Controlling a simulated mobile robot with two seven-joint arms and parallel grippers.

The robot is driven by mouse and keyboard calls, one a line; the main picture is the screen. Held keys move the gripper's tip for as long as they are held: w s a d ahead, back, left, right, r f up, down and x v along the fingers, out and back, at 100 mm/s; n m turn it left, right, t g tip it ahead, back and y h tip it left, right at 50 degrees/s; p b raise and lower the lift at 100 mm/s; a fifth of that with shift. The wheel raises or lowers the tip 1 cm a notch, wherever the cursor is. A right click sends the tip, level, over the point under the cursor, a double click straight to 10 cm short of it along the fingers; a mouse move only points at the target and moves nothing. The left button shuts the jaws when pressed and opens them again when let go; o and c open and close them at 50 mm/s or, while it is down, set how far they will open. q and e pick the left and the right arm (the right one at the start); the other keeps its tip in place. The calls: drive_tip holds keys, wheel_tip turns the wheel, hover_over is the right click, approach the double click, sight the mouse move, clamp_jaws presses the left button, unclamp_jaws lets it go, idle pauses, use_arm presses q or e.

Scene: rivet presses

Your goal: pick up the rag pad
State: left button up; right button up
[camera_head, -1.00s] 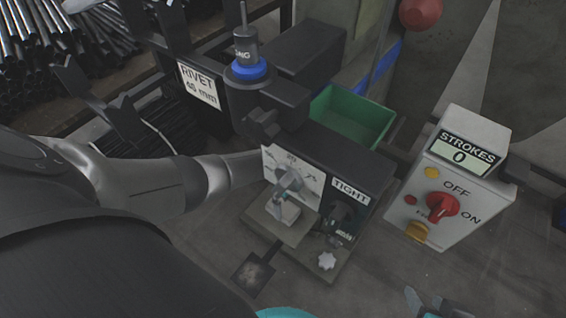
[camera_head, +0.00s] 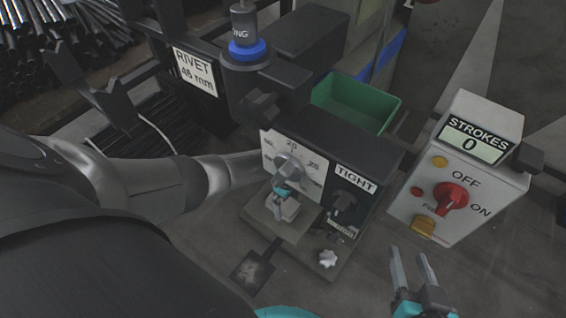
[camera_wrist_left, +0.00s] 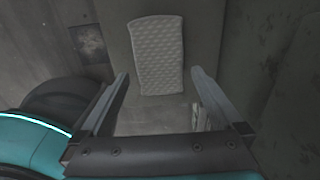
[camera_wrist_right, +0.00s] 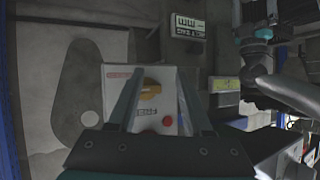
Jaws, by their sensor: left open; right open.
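The rag pad is a pale grey, quilted rectangle (camera_wrist_left: 158,55) in the left wrist view. It lies on a grey surface, ahead of my left gripper (camera_wrist_left: 161,74). That gripper is open, and the pad's near end shows between its fingertips without visible contact. In the head view my left gripper (camera_head: 284,200) is small and foreshortened in front of the press's dial panel; I cannot clearly make out the pad there. My right gripper (camera_head: 411,256) is open and empty at the lower right, in front of the control box. Its fingers also show in the right wrist view (camera_wrist_right: 158,78).
The STROKES control box (camera_head: 452,185) stands at the right. A dark square plate (camera_head: 252,271) lies at the front.

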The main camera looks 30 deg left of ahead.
use_arm(q)
drive_tip(key=shift+f+b, duration=0.7)
drive_tip(key=shift+f, duration=0.1)
drive_tip(key=shift+f+b, duration=0.4)
use_arm(e)
drive_tip(key=shift+s+a+r+m+t+y, duration=0.15)
drive_tip(key=shift+a+r+t+y, duration=0.5)
drive_tip(key=shift+t, duration=0.4)
drive_tip(key=shift+s+a+r+m+t+y, duration=0.15)
drive_tip(key=shift+a+r+t+y, duration=0.3)
drive_tip(key=shift+a+t, duration=0.5)
drive_tip(key=shift+d+r, duration=0.1)
drive_tip(key=shift+d, duration=0.05)
use_arm(q)
drive_tip(key=c, duration=1.3)
drive_tip(key=shift+o, duration=0.2)
drive_tip(key=shift+r, duration=0.15)
use_arm(e)
drive_tip(key=shift+w+d+h, duration=0.1)
drive_tip(key=shift+w+h, duration=0.05)
drive_tip(key=shift+h, duration=0.15)
